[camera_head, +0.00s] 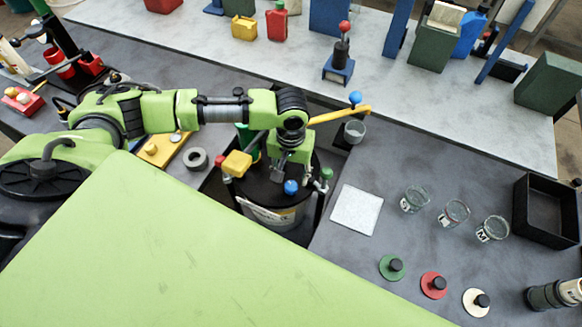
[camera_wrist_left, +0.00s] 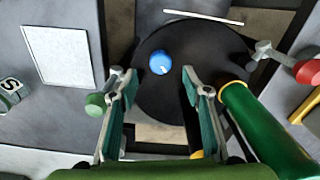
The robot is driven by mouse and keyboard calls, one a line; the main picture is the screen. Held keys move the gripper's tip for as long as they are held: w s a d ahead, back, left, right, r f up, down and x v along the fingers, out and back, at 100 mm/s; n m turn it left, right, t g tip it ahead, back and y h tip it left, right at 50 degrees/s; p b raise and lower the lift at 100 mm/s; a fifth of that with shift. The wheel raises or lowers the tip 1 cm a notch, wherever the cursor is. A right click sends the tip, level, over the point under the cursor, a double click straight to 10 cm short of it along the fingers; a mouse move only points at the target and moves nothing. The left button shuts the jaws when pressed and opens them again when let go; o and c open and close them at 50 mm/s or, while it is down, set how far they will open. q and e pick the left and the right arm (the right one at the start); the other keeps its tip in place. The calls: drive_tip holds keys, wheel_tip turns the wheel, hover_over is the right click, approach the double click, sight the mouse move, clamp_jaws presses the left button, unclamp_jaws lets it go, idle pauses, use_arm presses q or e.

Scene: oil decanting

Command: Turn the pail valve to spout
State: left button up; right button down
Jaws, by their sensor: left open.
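The pail (camera_head: 268,216) is pale with a black lid and stands in the gap between the grey counters. A round blue knob with a white mark, likely the valve, sits on the lid in the head view (camera_head: 291,187) and the left wrist view (camera_wrist_left: 160,63). My left gripper (camera_wrist_left: 158,76) is open above the lid. In the left wrist view its two fingertips lie either side of the blue knob, just short of it; contact cannot be told. In the head view the left gripper (camera_head: 282,172) points down over the lid. My right gripper is not in view.
A green-ended handle (camera_wrist_left: 95,104), a red-ended handle (camera_wrist_left: 308,72) and a green cylinder (camera_wrist_left: 258,122) crowd the lid. A white square pad (camera_head: 356,210), several glass jars (camera_head: 415,199) and coloured lids (camera_head: 391,267) stand right of the pail. A yellow lever (camera_head: 340,115) lies behind.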

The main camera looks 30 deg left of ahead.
sight(291, 186)
use_arm(q)
wheel_tip(291, 186, down, 6)
drive_tip(key=shift+w+r+p, duration=0.15)
drive_tip(key=shift+r+p, duration=0.1)
drive_tip(key=shift+p, duration=0.25)
drive_tip(key=shift+f, duration=0.4)
drive_tip(key=shift+c, duration=0.7)
drive_tip(key=c, duration=1)
drive_tip(key=shift+o, duration=0.3)
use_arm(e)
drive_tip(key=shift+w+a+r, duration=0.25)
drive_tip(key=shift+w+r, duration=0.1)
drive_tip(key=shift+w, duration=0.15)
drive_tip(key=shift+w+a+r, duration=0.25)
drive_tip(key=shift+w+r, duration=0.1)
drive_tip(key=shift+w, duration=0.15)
